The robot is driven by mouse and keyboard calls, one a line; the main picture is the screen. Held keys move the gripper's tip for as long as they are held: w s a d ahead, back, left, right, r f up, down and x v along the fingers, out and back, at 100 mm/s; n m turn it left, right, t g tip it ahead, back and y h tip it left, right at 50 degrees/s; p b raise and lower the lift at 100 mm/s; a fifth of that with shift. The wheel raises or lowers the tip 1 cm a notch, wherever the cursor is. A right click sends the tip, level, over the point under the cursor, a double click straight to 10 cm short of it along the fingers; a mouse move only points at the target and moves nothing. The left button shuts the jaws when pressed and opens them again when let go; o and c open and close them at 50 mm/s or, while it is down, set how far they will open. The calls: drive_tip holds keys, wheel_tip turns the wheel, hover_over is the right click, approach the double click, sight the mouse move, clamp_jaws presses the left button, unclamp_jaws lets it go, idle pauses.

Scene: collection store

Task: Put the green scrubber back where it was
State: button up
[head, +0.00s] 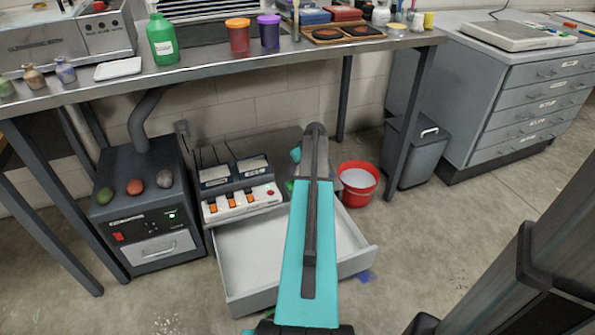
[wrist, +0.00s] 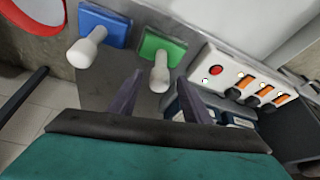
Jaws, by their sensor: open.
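The green scrubber (wrist: 163,47), a green block with a pale knobbed handle, is on a dark grey surface in the wrist view. Its handle points toward my gripper (wrist: 158,100). In the head view my arm hides the gripper and nearly all of the scrubber.
A blue scrubber (wrist: 103,26) with a similar handle is beside the green one. A switch strip (head: 241,202) with orange switches sits behind an open, empty-looking drawer (head: 250,255). A red bucket (head: 358,193) stands to the right. The workbench (head: 215,70) overhangs this area.

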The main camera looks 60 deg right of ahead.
drive_tip(key=p+v, duration=0.1)
drive_tip(key=v, duration=0.4)
drive_tip(key=shift+s+r, duration=0.1)
drive_tip(key=shift+r, duration=0.15)
drive_tip(key=shift+a, duration=0.1)
idle(0.5)
